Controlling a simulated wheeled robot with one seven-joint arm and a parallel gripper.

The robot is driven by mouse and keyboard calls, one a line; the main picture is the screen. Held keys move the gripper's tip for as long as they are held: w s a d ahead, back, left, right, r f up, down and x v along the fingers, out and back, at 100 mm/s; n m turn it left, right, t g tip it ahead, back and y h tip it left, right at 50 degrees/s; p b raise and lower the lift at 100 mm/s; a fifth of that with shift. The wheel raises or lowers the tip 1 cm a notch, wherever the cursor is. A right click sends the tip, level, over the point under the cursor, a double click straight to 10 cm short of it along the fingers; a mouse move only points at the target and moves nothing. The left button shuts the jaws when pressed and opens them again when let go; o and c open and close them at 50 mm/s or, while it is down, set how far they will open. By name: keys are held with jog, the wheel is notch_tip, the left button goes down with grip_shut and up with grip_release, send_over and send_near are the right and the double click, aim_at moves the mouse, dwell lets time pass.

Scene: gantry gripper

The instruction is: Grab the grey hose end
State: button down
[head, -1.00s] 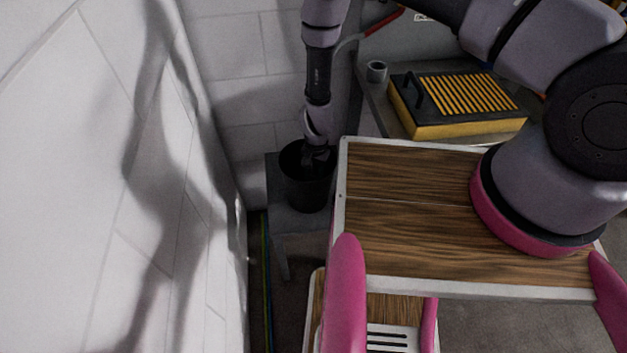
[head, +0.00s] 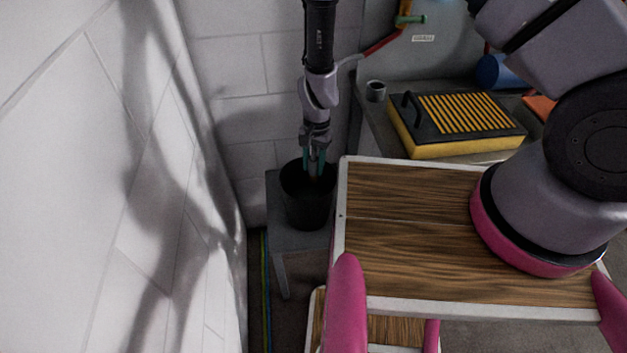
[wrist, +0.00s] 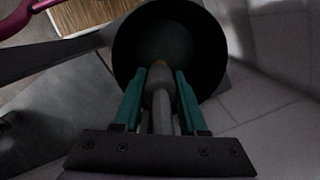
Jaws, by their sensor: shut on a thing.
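The grey hose end (wrist: 160,84) shows in the wrist view as a grey rounded piece between the two green fingers. My gripper (wrist: 159,75) is shut on it. In the head view my gripper (head: 314,172) points straight down at the mouth of a black bucket (head: 308,211), with its fingertips around rim height. A thin grey length of the hose end (head: 313,166) shows between the fingers there. The dark inside of the bucket also shows ahead of the fingers in the wrist view (wrist: 205,50). I cannot tell what else lies in it.
The bucket stands on a grey stand (head: 282,238) beside the white block wall (head: 238,85). A bench behind holds a yellow and black slatted box (head: 465,120) and a small grey cup (head: 376,91). My wooden-topped base fills the lower right.

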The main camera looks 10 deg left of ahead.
aim_at(313, 159)
jog(key=shift+r, duration=1.85)
jog(key=shift+r, duration=1.5)
